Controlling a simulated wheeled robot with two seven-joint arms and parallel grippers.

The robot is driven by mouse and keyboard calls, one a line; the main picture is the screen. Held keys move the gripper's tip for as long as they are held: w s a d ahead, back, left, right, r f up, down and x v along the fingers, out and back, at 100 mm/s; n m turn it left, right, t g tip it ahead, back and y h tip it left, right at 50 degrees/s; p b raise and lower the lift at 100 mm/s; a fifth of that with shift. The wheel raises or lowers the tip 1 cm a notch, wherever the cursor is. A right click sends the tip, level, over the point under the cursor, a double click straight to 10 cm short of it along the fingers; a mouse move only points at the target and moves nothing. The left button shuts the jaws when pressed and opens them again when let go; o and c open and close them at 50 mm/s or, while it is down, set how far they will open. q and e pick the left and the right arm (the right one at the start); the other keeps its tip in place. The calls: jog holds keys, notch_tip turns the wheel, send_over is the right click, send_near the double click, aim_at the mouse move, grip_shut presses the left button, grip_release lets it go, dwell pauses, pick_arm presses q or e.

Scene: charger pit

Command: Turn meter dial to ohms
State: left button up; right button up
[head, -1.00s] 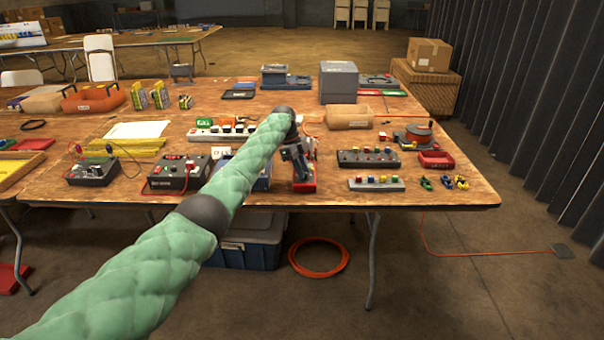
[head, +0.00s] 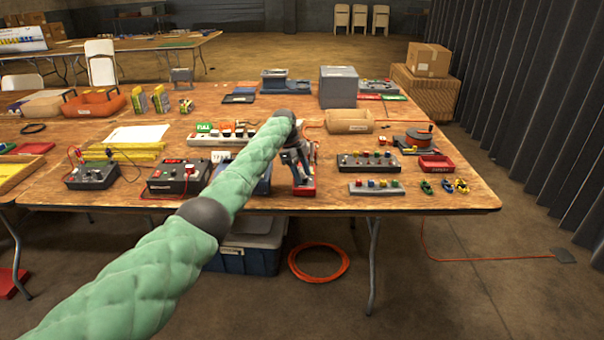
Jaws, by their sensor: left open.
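My left gripper (head: 298,174) hangs pointing down near the front edge of the table, open, at the end of the green-sleeved arm. A red-edged object (head: 304,190) lies directly under and beside it, mostly hidden; it may be the meter, but its dial cannot be made out. I cannot tell whether the gripper touches it. A dark box with a red lit display (head: 172,163) stands left of the arm, and a similar dark box with leads (head: 92,175) stands farther left. Their small knobs are too small to read. My right gripper is not in view.
A white power strip (head: 240,132) with plugs lies behind the arm. A dark block with coloured buttons (head: 368,162) and a grey one (head: 376,187) stand to the right, beside a red tray (head: 436,163).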

pick_arm(q)
jog(key=shift+w+a+r, duration=0.1)
jog(key=shift+a+r, duration=0.1)
jog(key=shift+r, duration=0.2)
jog(key=b+v, duration=0.1)
jog(key=v, duration=0.5)
jog(key=shift+r, duration=0.4)
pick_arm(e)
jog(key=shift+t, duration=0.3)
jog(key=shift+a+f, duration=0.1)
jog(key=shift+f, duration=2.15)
pick_arm(q)
jog(key=shift+a, duration=0.1)
